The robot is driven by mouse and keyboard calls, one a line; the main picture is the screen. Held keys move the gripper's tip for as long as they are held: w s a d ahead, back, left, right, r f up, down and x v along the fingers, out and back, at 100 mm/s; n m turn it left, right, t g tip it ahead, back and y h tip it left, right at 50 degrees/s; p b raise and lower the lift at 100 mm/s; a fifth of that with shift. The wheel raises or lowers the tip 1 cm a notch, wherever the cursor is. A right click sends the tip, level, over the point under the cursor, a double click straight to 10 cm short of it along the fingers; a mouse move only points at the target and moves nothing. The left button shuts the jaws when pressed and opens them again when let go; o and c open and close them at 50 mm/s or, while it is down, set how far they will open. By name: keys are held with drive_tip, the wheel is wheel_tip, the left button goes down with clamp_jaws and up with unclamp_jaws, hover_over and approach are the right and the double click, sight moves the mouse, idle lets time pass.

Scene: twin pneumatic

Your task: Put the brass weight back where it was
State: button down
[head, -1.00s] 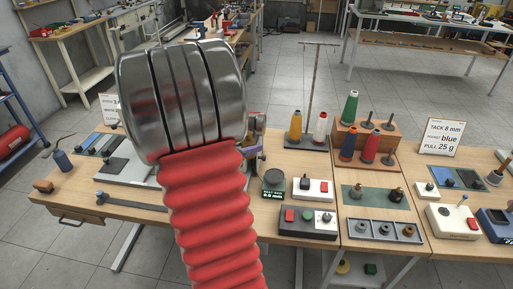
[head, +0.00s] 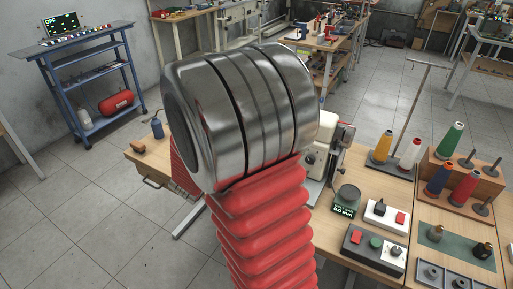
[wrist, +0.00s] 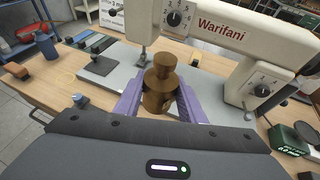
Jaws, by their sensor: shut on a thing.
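The brass weight (wrist: 162,82), a knobbed brown-gold cylinder, stands upright between the purple fingers of my gripper (wrist: 161,100) in the wrist view. The fingers are shut on it from both sides. The weight is in front of the white sewing machine (wrist: 225,40) marked Warifani, over or near its grey base plate; I cannot tell the gap below. In the head view my arm hides the gripper and the held weight.
The bench also bears a switch box (head: 375,245), a round-topped scale with a green display (head: 346,200) and thread cones on a wooden stand (head: 470,165). A blue oil can (wrist: 46,48) stands at the left. A blue trolley (head: 95,75) is beyond. Open floor lies left.

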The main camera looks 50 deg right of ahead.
drive_tip(key=w+a+n+t+y, duration=0.2)
drive_tip(key=a+n, duration=0.1)
drive_tip(key=a, duration=0.7)
drive_tip(key=w+a+f+n+t+y, duration=0.1)
drive_tip(key=w+a+n+t+y, duration=0.1)
drive_tip(key=a, duration=0.8)
drive_tip(key=w+a+n+t+y, duration=0.2)
drive_tip(key=w+a+n+y, duration=0.1)
drive_tip(key=a, duration=0.6)
drive_tip(key=shift+w+a+f+n+y, duration=0.3)
drive_tip(key=shift+w+a+f+y, duration=0.05)
drive_tip(key=shift+a+f+y, duration=0.05)
drive_tip(key=shift+d, duration=0.4)
drive_tip(key=shift+s, duration=0.1)
